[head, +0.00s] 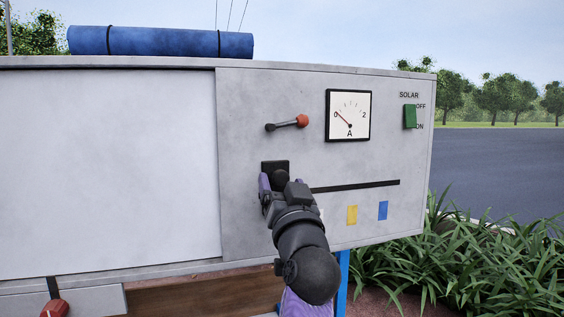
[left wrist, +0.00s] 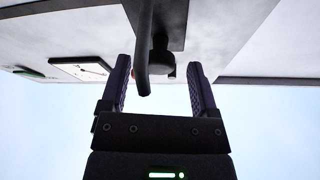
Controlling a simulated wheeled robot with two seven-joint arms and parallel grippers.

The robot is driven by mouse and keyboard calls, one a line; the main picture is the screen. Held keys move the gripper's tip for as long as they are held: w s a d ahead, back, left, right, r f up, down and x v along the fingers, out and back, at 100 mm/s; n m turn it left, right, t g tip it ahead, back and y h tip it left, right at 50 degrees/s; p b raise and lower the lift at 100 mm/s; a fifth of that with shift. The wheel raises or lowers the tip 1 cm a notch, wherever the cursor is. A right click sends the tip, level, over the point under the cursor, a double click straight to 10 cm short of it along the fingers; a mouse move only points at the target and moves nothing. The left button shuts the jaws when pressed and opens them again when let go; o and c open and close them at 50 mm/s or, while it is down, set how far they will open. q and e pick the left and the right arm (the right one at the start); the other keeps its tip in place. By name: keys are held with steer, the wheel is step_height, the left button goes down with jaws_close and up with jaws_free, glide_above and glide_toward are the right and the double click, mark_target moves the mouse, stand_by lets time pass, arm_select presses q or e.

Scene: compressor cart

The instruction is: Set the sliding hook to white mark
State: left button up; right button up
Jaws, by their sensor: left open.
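The sliding hook is a black plate (head: 275,166) with a rounded black part, at the left end of the black slot (head: 355,187) on the grey panel. My left gripper (head: 281,184) is in front of it and covers most of it. In the left wrist view, a curved black hook (left wrist: 144,60) and a dark knob stand between the two open purple fingers (left wrist: 160,85), with gaps on both sides. Below the slot are a yellow mark (head: 352,215) and a blue mark (head: 383,210). The white mark is not clearly visible; my arm covers the area left of yellow. My right gripper is out of view.
Above the slot are a lever with a red knob (head: 301,120), an ammeter (head: 349,115) and a green solar switch (head: 410,116). A blue roll (head: 160,41) lies on top. Another red knob (head: 54,307) is at the lower left. The panel right of my gripper is clear.

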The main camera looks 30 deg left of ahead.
arm_select(q)
steer(key=shift+x, duration=1.05)
jaws_close()
steer(key=shift+f, duration=0.1)
stand_by(0.5)
